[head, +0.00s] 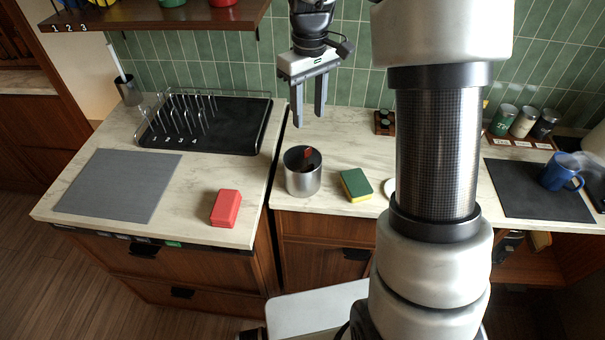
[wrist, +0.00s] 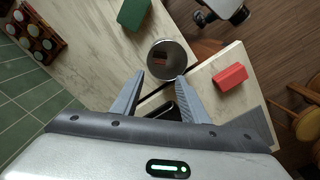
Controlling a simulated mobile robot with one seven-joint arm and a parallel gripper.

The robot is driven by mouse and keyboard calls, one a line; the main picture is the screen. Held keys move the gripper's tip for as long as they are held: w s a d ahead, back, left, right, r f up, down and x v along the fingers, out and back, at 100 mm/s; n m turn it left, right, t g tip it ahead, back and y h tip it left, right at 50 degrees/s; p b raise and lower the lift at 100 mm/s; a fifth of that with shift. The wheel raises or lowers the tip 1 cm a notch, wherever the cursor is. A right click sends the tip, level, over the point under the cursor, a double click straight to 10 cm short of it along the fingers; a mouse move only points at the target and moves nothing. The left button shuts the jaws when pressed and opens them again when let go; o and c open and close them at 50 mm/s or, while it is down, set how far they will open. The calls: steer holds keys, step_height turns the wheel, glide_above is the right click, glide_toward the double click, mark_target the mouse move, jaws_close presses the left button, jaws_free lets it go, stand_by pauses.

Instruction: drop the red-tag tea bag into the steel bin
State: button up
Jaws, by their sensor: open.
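The steel bin (head: 303,184) stands upright on the counter, just right of the gap between the two counter sections. A small red tag (head: 308,153) shows inside its mouth against the dark interior; the tea bag itself is hard to make out. In the wrist view the bin (wrist: 155,52) lies just beyond my fingertips, with a dim reddish patch inside. My gripper (head: 309,124) is open and empty, pointing down above and slightly behind the bin, apart from it. Its two spread fingers also show in the wrist view (wrist: 160,78).
A green-and-yellow sponge (head: 356,185) lies right of the bin. A red block (head: 226,208) and grey mat (head: 118,184) lie on the left counter, before a black rack tray (head: 240,141). A blue mug (head: 561,172) and canisters (head: 523,122) stand at right. A shelf hangs upper left.

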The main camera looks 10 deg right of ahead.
step_height(320, 180, up, 13)
steer(key=shift+s, duration=0.1)
stand_by(0.5)
steer(key=s+r+m+t, duration=0.2)
steer(key=s+r+t, duration=0.15)
steer(key=s, duration=0.95)
steer(key=s+f+m+t, duration=0.2)
steer(key=s+f, duration=0.3)
steer(key=s, duration=0.7)
steer(key=shift+m, duration=0.7)
steer(key=shift+f, duration=0.1)
steer(key=shift+c, duration=1.1)
